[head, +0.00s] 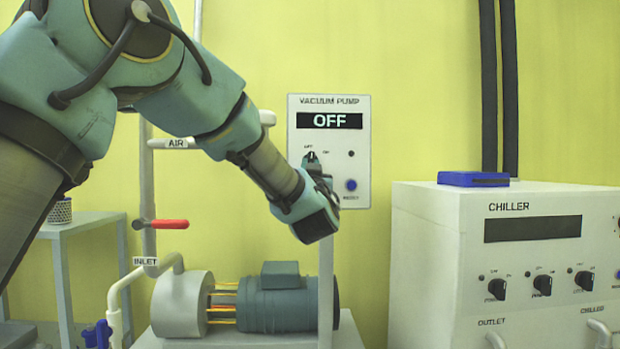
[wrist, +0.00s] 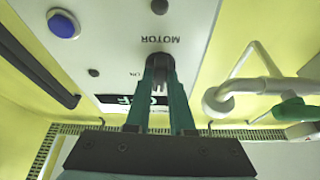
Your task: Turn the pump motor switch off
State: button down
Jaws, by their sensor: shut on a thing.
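The vacuum pump panel (head: 358,135) is a white plate on the yellow wall. Its display (head: 345,120) reads OFF. The motor switch (head: 310,156) is a small dark knob below the display, partly hidden by my gripper (head: 314,167). In the wrist view the panel is upside down, and the motor switch (wrist: 159,61) sits by the MOTOR label. The two teal fingers of my gripper (wrist: 162,77) are shut on the knob, one on each side. The exact angle of the knob's pointer is hard to tell.
A blue reset button (head: 351,185) is at the panel's lower right. The pump (head: 275,308) stands below. A pipe with a red valve handle (head: 170,224) is at left. The white chiller (head: 425,250) with several knobs is at right, a blue box (head: 473,179) on top.

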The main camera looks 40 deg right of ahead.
jog(key=shift+n+t+y+b, duration=0.4)
jog(key=shift+n+y, duration=0.1)
jog(key=shift+n, duration=0.5)
jog(key=c, duration=0.8)
grip_release()
jog(key=shift+s, duration=0.1)
jog(key=v, duration=1)
jog(key=shift+s+a+f, duration=0.2)
jog(key=shift+s+f, duration=0.05)
